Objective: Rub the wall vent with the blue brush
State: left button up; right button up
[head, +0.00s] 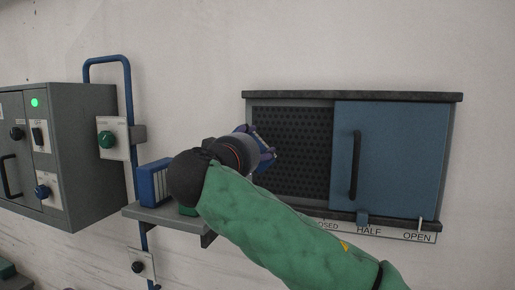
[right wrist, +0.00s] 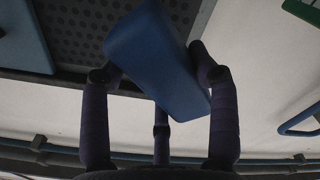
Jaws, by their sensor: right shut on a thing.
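The wall vent has a dark perforated panel (head: 305,140), bare on its left half. A blue sliding door (head: 385,165) covers its right half, with its tab at HALF. My right gripper (head: 264,146) is at the left part of the vent. In the right wrist view its fingers (right wrist: 160,95) are closed around the blue brush (right wrist: 155,55), a plain blue block held tilted. The brush overlaps the perforated panel (right wrist: 80,30) in that view; I cannot tell whether it touches. My left gripper is not in view.
A small grey shelf (head: 165,216) with a blue ribbed box (head: 154,184) is left of the vent. A grey control box (head: 85,150) with knobs and a blue pipe (head: 128,90) are further left. A black vertical handle (head: 355,165) sticks out from the door.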

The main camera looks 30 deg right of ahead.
jog(key=shift+s+a, duration=0.25)
jog(key=b+v, duration=0.1)
jog(key=v, duration=0.2)
dwell(0.5)
